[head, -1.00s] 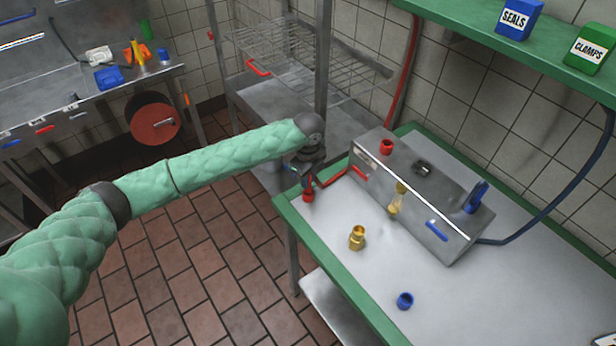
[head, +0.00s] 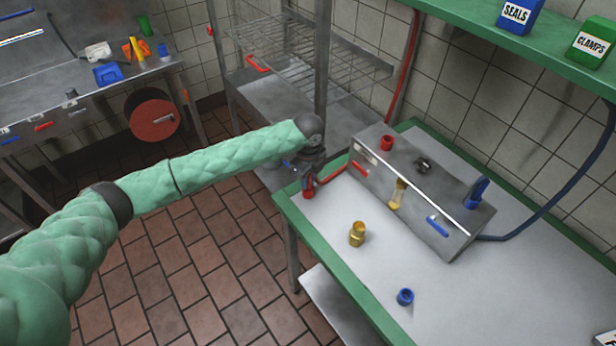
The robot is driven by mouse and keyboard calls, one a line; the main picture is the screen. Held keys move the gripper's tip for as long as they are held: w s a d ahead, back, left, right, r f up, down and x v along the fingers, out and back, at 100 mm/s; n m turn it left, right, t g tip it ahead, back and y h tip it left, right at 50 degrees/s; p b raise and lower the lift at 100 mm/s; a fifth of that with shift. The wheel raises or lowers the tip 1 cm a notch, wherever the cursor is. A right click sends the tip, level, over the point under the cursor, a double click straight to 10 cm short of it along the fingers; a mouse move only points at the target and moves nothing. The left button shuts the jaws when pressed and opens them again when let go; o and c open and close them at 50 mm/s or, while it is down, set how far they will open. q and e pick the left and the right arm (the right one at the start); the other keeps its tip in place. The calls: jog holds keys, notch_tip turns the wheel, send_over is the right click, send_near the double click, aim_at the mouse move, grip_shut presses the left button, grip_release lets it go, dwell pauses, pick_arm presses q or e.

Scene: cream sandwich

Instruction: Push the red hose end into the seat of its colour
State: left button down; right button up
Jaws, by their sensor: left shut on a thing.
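My left gripper (head: 308,170) is at the near-left corner of the green-edged table, shut on the red hose end (head: 309,180), which is mostly hidden by the fingers. Red hose runs from there to the right, toward the metal box. Just below is a small red cup (head: 308,193) on the table; the hose end points down at it, and I cannot tell how deep it sits. My right gripper is not in view.
A brass cup (head: 357,234) and a blue cup (head: 405,297) stand on the table in line with the red one. A green shelf (head: 470,35) hangs above. The table front is otherwise clear.

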pick_arm(q)
jog(key=shift+f, duration=0.5)
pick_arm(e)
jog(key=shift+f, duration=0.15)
pick_arm(q)
jog(key=c, duration=1.2)
grip_release()
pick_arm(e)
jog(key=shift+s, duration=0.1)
pick_arm(q)
jog(key=shift+r+b, duration=0.1)
jog(key=shift+b, duration=0.2)
jog(key=shift+r, duration=0.35)
notch_tip(320, 180, up, 6)
jog(key=b, duration=0.3)
jog(key=shift+f, duration=0.2)
jog(key=shift+r, duration=0.6)
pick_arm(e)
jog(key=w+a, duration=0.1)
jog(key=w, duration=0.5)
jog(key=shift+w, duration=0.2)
